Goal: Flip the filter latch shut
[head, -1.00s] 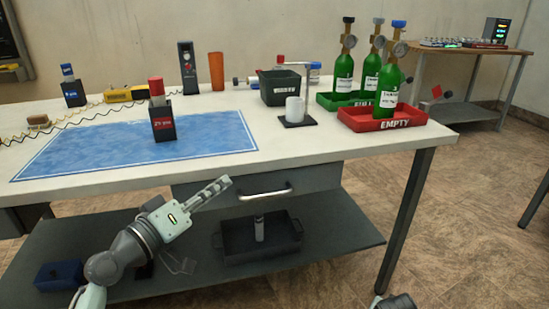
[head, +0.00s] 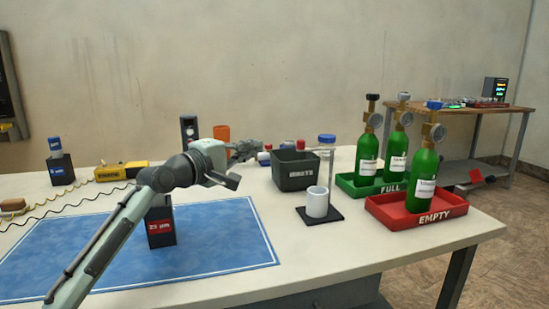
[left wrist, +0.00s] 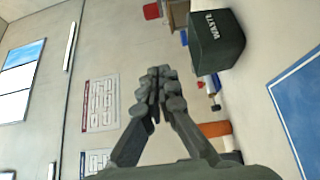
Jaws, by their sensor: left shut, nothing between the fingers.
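I cannot make out the filter latch in either view. A black holder (head: 160,226) with a red label stands on the blue mat, its top hidden behind my left arm. A similar black holder (head: 60,170) with a blue-topped piece stands at the far left. My left gripper (head: 247,150) is raised over the back of the table, left of the waste bin, pointing right. In the left wrist view its fingers (left wrist: 158,88) are together with nothing between them. My right gripper is not in view.
The black waste bin (head: 296,170), white cup (head: 317,203) and blue-capped upright tube (head: 327,140) are right of my gripper. An orange cylinder (head: 221,132) is behind my wrist. Green bottles stand in green (head: 345,183) and red (head: 380,213) trays. The blue mat (head: 225,250) has free room.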

